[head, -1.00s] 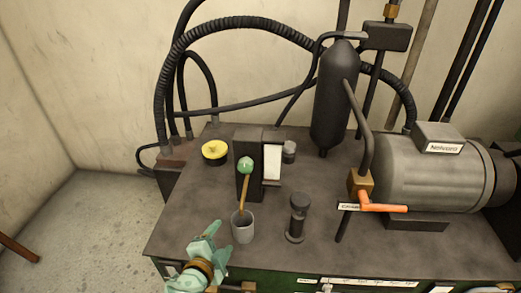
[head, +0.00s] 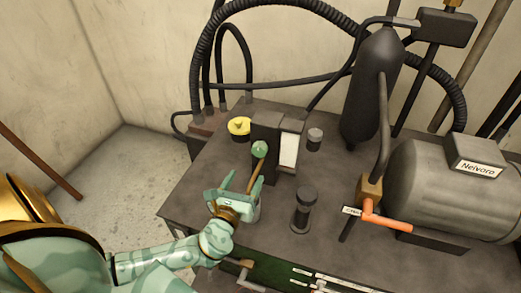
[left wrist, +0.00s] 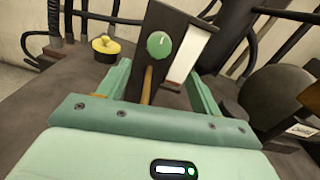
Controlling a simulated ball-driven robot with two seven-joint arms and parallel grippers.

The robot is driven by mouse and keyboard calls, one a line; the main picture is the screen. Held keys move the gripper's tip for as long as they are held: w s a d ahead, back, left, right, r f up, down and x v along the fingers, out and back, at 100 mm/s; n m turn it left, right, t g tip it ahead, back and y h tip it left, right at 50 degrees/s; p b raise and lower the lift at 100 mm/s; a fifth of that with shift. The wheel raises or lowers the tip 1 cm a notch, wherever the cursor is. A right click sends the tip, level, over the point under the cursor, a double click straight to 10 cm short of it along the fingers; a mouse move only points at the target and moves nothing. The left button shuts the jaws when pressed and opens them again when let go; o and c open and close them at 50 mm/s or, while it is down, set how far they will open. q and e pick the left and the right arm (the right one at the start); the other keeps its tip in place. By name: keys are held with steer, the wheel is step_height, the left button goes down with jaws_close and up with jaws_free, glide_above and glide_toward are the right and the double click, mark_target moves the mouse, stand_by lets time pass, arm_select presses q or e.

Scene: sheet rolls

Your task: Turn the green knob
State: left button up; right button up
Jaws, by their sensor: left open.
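The green knob (head: 259,149) is a round ball on the front of a dark upright block (head: 266,132) on the machine top. It also shows in the left wrist view (left wrist: 159,45), centred beyond the fingers. My left gripper (head: 240,180) is open and empty, just in front of and below the knob, apart from it. Its two fingers point toward the block. A brown stick (head: 256,178) slants below the knob, from the grey cup (head: 251,208), which my gripper partly hides. My right gripper is not in view.
A yellow knob (head: 239,126) sits left of the block. A dark cylinder (head: 304,210) stands to the right. An orange lever (head: 386,219) juts out near the motor (head: 440,195). Black hoses rise behind. The table top between cylinder and lever is mostly clear.

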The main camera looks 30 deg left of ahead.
mark_target(258, 152)
arm_select(q)
steer(key=b+x, duration=0.1)
steer(key=x, duration=1.1)
steer(key=shift+w+a+f, duration=0.1)
steer(key=shift+w+a, duration=0.15)
steer(key=shift+w, duration=0.1)
steer(key=c, duration=1)
